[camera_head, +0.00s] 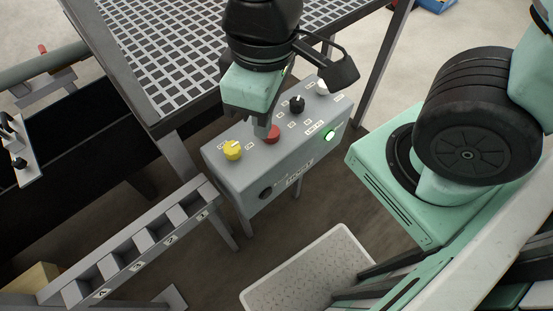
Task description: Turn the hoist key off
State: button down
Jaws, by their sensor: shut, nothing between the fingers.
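A grey control box (240,175) stands on legs below the mesh platform. Its sloped top carries a yellow knob (232,150) with a pale pointer at the left, a red button (273,134), a black knob (297,104) and a white knob (322,88). A green lit button (330,135) is at the right. A round black fitting (265,193) is on the front face. My gripper (262,133) points down, shut and empty, beside the red button; contact is unclear.
A mesh-topped platform (175,75) stands behind the box. A grey rack with numbered slots (125,250) runs along the lower left. A pale textured step or tray (310,270) is in front of the box. Bare floor shows between them.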

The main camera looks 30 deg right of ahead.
aim_at(232, 149)
jog(key=k+u, duration=0.25)
jog(key=u, duration=0.15)
jog(key=k+u, duration=0.25)
jog(key=u, duration=0.15)
